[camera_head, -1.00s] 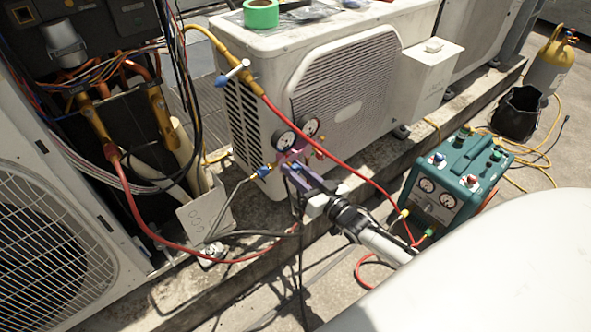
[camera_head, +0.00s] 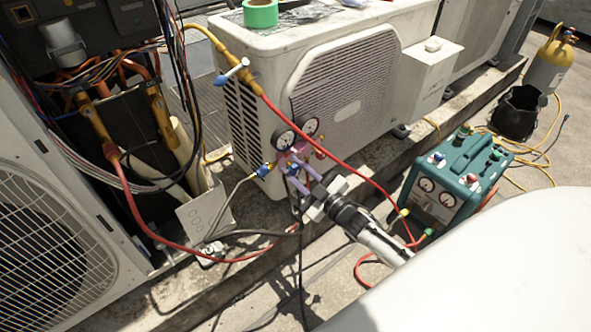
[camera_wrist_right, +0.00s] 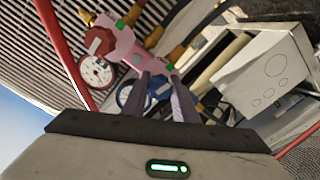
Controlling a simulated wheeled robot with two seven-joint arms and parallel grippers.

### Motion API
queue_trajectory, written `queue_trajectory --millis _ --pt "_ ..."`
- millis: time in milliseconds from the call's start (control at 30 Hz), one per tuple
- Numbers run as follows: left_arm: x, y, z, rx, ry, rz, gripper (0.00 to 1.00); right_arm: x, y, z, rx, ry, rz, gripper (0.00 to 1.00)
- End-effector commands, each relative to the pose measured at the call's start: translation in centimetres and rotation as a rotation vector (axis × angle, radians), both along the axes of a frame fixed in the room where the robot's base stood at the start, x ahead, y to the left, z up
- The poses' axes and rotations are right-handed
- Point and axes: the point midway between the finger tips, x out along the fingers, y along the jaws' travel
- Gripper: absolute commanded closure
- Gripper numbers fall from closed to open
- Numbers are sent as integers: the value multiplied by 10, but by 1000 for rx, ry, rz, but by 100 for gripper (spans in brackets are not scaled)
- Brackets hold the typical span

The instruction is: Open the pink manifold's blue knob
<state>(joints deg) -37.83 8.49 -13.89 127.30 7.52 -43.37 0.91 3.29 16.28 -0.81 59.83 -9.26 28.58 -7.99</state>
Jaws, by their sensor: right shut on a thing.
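The pink manifold (camera_head: 296,153) hangs at the near corner of the white condenser, with two round gauges on top. It also shows in the right wrist view (camera_wrist_right: 127,45), with a red knob (camera_wrist_right: 99,41) and gauges beside it. My right gripper (camera_head: 298,171) reaches it from the lower right. In the wrist view its two fingers (camera_wrist_right: 161,82) stand on either side of the blue knob (camera_wrist_right: 160,88), shut on it. The fingers hide much of the knob. My left gripper is not in view.
A red hose (camera_head: 350,171) runs close past the manifold to the teal recovery machine (camera_head: 455,180) at the right. A white condenser (camera_head: 250,110) stands behind the manifold. An opened unit with wires and pipes (camera_head: 130,110) is at the left.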

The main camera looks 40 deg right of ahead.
Motion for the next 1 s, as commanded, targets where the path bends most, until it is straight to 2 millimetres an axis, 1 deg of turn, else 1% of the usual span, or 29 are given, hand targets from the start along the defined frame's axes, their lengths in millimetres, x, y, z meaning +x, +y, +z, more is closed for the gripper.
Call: queue_trajectory --millis 300,700,733,800,833,1000 --pt "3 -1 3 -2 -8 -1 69 -1 0 -1 -68 -3 0 97" --pt "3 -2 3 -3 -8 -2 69 -1 0 -1 -71 -3 0 97" --pt "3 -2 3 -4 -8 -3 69 -1 0 -1 -71 -3 0 69" --pt "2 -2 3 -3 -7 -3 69 -1 0 -1 -71 -3 0 57" --pt "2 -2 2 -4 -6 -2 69 -1 0 -1 -71 -3 0 56" --pt "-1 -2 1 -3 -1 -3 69 0 0 0 -71 -5 -1 56"
